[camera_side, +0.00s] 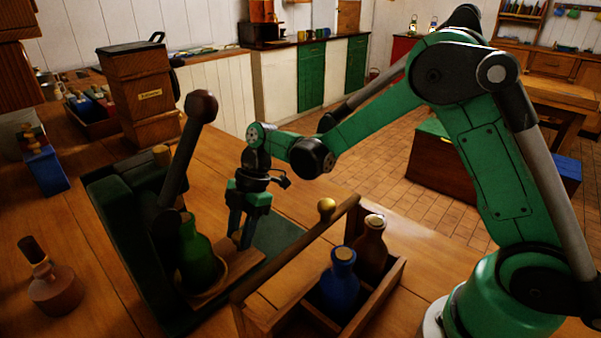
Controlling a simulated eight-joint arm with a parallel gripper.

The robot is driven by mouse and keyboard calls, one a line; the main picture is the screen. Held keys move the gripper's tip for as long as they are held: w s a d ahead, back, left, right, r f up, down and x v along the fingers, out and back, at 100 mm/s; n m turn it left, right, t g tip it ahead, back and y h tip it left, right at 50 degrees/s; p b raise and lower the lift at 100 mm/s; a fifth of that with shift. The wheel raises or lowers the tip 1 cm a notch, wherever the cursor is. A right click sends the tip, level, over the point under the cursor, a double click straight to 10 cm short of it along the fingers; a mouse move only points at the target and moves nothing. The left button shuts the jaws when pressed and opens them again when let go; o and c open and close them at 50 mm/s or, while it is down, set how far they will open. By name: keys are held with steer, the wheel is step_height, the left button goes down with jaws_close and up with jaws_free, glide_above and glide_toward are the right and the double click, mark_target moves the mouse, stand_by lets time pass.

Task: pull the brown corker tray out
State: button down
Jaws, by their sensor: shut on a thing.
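The brown corker tray (243,276) is a flat wooden piece at the foot of the dark green corker (125,235), which has a long dark lever with a round brown knob. A green bottle (197,262) stands upright on the tray, in front of the corker. My gripper (240,238) points down just right of the bottle, with its fingertips at the tray. It is shut on the tray, though the exact contact is small and dark.
A wooden carrier (253,312) with a blue bottle (339,280) and a brown bottle (371,247) stands close at right front. A brown flask (55,290) stands at left. A wooden box (140,90) stands behind the corker. Bare tabletop (290,205) lies right of my gripper.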

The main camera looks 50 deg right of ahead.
steer(key=shift+d, duration=5.3)
steer(key=shift+c, duration=2.4)
jaws_free()
step_height(320, 180, up, 7)
